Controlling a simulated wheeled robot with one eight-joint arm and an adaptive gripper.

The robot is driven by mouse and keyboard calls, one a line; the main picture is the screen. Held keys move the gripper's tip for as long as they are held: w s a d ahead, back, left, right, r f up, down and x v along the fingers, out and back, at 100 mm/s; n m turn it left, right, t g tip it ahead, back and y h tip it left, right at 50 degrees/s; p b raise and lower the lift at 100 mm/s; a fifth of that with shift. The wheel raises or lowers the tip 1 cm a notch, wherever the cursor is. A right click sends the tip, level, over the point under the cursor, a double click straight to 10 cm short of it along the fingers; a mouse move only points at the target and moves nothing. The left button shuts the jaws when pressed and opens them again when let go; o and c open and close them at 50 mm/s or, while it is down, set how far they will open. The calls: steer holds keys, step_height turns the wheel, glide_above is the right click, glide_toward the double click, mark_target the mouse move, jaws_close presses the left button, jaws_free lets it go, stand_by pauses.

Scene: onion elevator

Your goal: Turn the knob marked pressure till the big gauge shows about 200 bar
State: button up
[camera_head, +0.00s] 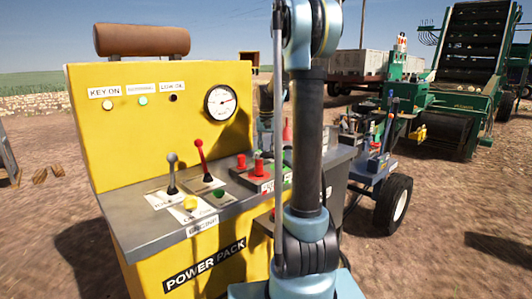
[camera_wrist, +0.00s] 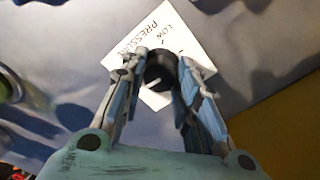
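In the wrist view, the black pressure knob (camera_wrist: 160,72) with a pale pointer line sits on a white label (camera_wrist: 148,32) reading "LOW" and "PRESSURE". My gripper (camera_wrist: 164,64) has one finger on each side of the knob, the fingertips close against it with no clear gap. In the head view the knob and fingertips are hidden behind my arm. The big round gauge (camera_head: 220,102) is on the yellow panel (camera_head: 155,140). Its needle points right and slightly up; the numbers are too small to read.
Levers, a grey-knobbed one (camera_head: 172,172) and a red-knobbed one (camera_head: 203,158), stand on the grey console top, with a yellow button (camera_head: 190,203) and green button (camera_head: 219,192) in front. A red-button box (camera_head: 262,172) stands further right. A wheeled machine (camera_head: 380,170) stands beyond.

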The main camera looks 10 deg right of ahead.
steer(key=shift+n, duration=0.5)
steer(key=o, duration=1.1)
steer(key=shift+c, duration=0.2)
step_height(320, 180, up, 12)
steer(key=shift+f, duration=0.1)
